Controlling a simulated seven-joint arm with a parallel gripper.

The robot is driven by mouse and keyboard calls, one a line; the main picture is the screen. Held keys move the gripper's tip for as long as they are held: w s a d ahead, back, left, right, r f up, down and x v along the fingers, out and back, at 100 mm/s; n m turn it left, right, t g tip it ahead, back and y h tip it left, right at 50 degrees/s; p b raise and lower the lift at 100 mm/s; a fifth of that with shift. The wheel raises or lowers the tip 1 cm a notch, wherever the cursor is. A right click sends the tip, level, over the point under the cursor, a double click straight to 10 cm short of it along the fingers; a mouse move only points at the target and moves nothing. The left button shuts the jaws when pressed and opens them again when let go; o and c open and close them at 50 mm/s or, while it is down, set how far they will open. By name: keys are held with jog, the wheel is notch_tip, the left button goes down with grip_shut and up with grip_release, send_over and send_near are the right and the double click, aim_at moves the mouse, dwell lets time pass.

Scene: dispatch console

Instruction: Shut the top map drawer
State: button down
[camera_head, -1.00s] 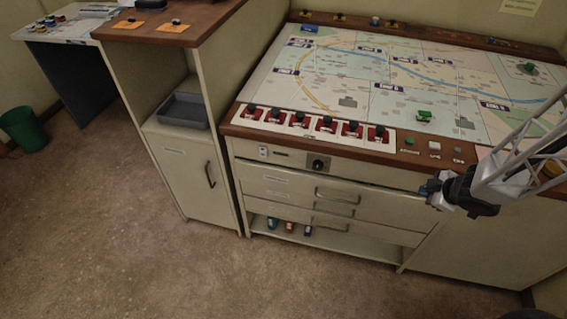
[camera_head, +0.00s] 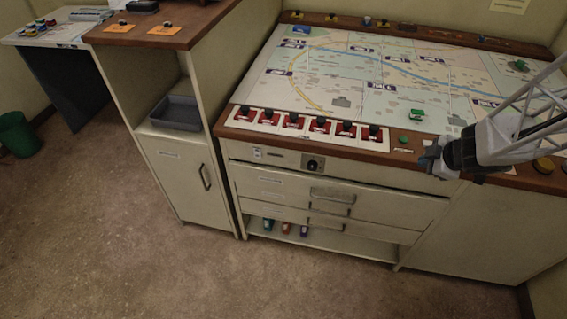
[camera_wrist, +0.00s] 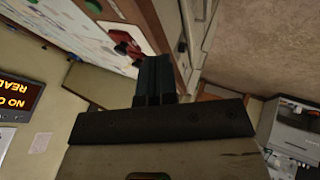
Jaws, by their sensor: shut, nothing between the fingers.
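The top map drawer (camera_head: 285,186) is the upper cream drawer front in the map console, below the panel with a black knob. It stands out a little from the cabinet, with a dark gap along its top edge. Its bar handle (camera_head: 332,195) is in the middle. More drawer fronts with handles (camera_head: 328,212) lie below it. My gripper (camera_head: 428,158) is at the right, by the console's front wooden edge, above and right of the drawer handle, apart from it. In the wrist view its dark fingers (camera_wrist: 153,75) are together, with nothing between them.
The map tabletop (camera_head: 390,75) carries a row of red switches (camera_head: 320,126) along its front. A lower shelf holds several small coloured items (camera_head: 286,228). A side cabinet with a grey tray (camera_head: 176,112) stands left. Floor in front is clear.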

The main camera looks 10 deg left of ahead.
jog(key=w+a+f+n+t+h, duration=0.1)
jog(key=w+a+n, duration=0.2)
jog(key=a, duration=0.7)
jog(key=w+a+n+t+h, duration=0.1)
jog(key=w+a+n+h, duration=0.2)
jog(key=a, duration=0.8)
jog(key=w+a+f+n+t, duration=0.1)
jog(key=w+a+n, duration=0.25)
jog(key=a, duration=0.65)
jog(key=s+a+r+n+t, duration=0.1)
jog(key=s+a+n+t, duration=0.3)
jog(key=a, duration=0.6)
jog(key=s+a+r+n, duration=0.1)
jog(key=s+a+n, duration=0.1)
jog(key=s+a, duration=0.65)
jog(key=s+a+r+n+t, duration=0.1)
jog(key=s+a+n+t, duration=0.2)
jog(key=a, duration=0.9)
notch_tip(320, 180, down, 25)
jog(key=s+g, duration=0.1)
jog(key=shift+w+d, duration=0.1)
